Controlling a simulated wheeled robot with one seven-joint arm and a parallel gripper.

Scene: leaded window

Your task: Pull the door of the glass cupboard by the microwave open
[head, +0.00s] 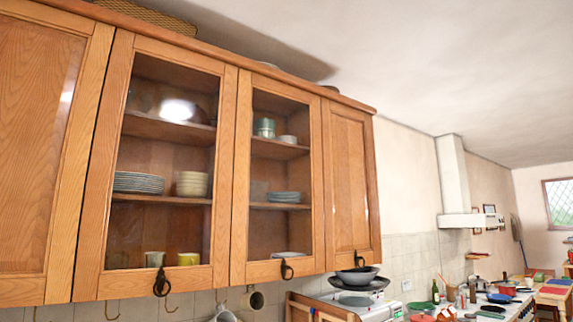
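A wooden wall cupboard runs across the left and middle of the head view. It has two glass doors, both shut: a left glass door (92,188) and a right glass door (240,178). A dark ring handle (161,282) hangs at the bottom of the left one, and another ring handle (286,270) at the bottom of the right one. Plates, bowls and cups show behind the glass. The right glass door is nearer a white appliance (378,312) with pans on top; I cannot tell whether this is the microwave. My gripper is not in view.
Solid wooden doors flank the glass ones, at left (32,140) and right (350,190). Hooks and a hanging mug (252,300) are below the cupboard. A cluttered counter and an extractor hood (463,220) stand farther right. The space before the doors looks clear.

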